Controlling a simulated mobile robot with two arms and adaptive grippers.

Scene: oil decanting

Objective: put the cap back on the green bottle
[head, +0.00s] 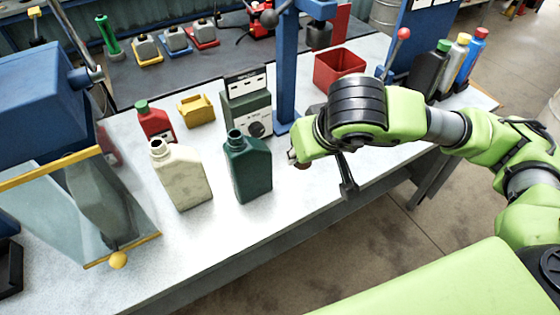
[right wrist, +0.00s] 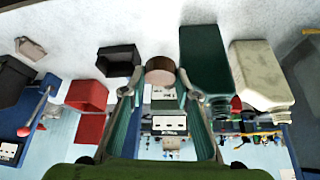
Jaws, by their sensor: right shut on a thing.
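The green bottle (head: 250,172) stands upright on the bench in the head view with its neck bare and its dark mouth open. It also shows in the right wrist view (right wrist: 206,58), to the right of the fingers. My right gripper (head: 296,157) is beside the green bottle, to its right and apart from it. In the right wrist view, my right gripper (right wrist: 160,84) is shut on a small brown cap (right wrist: 160,70) held between the fingertips. My left gripper is in neither view.
A cream bottle (head: 182,178) with an open neck stands left of the green bottle. Behind are a red bottle (head: 155,122), a yellow container (head: 196,110), a grey-green dial box (head: 248,100) and a blue post (head: 287,75). The bench front is clear.

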